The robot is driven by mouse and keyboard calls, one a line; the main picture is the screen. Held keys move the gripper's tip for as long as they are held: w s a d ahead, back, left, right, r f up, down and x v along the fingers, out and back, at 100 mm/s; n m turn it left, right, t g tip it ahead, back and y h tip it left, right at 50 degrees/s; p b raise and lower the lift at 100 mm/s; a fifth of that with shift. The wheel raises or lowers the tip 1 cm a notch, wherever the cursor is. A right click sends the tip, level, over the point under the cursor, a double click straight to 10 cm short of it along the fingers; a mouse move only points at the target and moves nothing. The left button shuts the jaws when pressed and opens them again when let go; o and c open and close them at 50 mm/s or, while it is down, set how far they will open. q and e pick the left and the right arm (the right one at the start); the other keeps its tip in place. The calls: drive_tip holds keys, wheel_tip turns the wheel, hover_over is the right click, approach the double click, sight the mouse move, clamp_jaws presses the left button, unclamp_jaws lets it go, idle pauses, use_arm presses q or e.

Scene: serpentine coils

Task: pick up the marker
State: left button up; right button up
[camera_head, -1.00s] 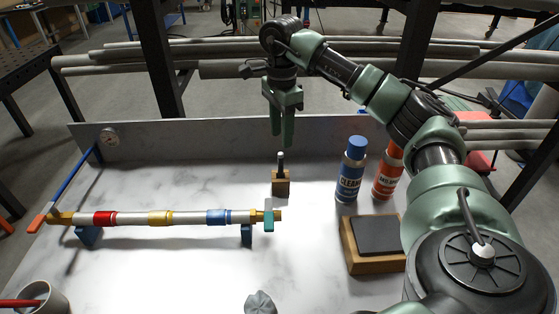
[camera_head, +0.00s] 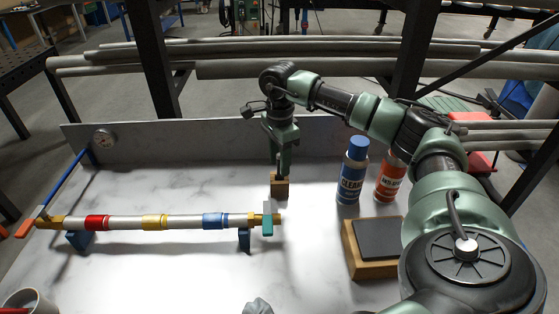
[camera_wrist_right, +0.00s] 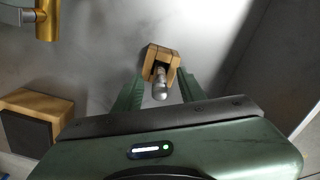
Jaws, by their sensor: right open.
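The marker (camera_wrist_right: 160,84) stands upright in a small wooden block (camera_wrist_right: 152,55), its rounded silver end towards the right wrist camera. In the head view the wooden block (camera_head: 280,188) sits on the marble-look table, and the marker is mostly hidden behind my right gripper. My right gripper (camera_head: 281,170) points down right above the block. In the right wrist view its two green fingers (camera_wrist_right: 160,92) are open, one on each side of the marker, with gaps showing between them and it. My left gripper is not in view.
A pipe with coloured bands (camera_head: 185,221) lies on supports to the left. A blue-capped can (camera_head: 353,172) and an orange can (camera_head: 390,178) stand right of the block. A wooden box with a dark pad (camera_head: 375,250) is nearer. A cup (camera_head: 30,302) is at front left.

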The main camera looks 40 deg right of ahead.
drive_tip(key=shift+f, duration=0.2)
clamp_jaws()
drive_tip(key=shift+r, duration=0.1)
